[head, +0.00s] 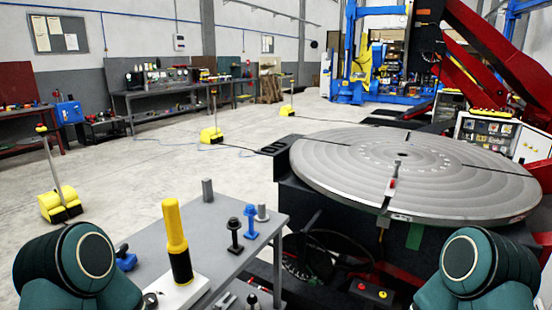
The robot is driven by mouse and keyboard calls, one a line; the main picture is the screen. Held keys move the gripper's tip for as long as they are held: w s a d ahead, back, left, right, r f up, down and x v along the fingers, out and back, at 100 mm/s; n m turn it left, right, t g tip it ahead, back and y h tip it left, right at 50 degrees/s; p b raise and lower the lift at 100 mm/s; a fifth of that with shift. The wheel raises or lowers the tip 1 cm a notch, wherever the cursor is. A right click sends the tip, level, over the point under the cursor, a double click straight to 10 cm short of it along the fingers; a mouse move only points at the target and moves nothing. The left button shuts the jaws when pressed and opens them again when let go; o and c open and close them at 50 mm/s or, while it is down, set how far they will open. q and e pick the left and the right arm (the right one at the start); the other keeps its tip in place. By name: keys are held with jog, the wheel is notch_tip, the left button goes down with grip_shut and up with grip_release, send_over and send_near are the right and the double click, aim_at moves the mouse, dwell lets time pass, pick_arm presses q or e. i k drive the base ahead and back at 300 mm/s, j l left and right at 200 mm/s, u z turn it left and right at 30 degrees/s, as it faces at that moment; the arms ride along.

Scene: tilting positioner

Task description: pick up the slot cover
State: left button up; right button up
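The round grey table (340,170) of the positioner is at the right, with narrow radial slots in its top. A small upright piece with a red top (393,184) stands at a slot near the table's front edge. A light strip (408,217) lies at the rim just in front of it. I cannot tell which piece, if any, is the slot cover. Only rounded dark green links of my two arms show, at the lower left and lower right. Both of my grippers are out of view.
A grey bench (213,245) in front holds a yellow and black cylinder (176,240), a blue clamp piece (251,222), a black bolt-like piece (234,236) and small metal parts. A control box (371,292) with red and yellow buttons sits below the round table.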

aim_at(391, 188)
jog(key=i+l+u, duration=0.15)
jog(key=i+l, duration=0.15)
jog(key=i+l+u, duration=0.15)
jog(key=i+l, duration=0.15)
jog(key=l, duration=0.15)
jog(key=i+l+u, duration=0.2)
jog(key=l, duration=0.2)
jog(key=i, duration=0.05)
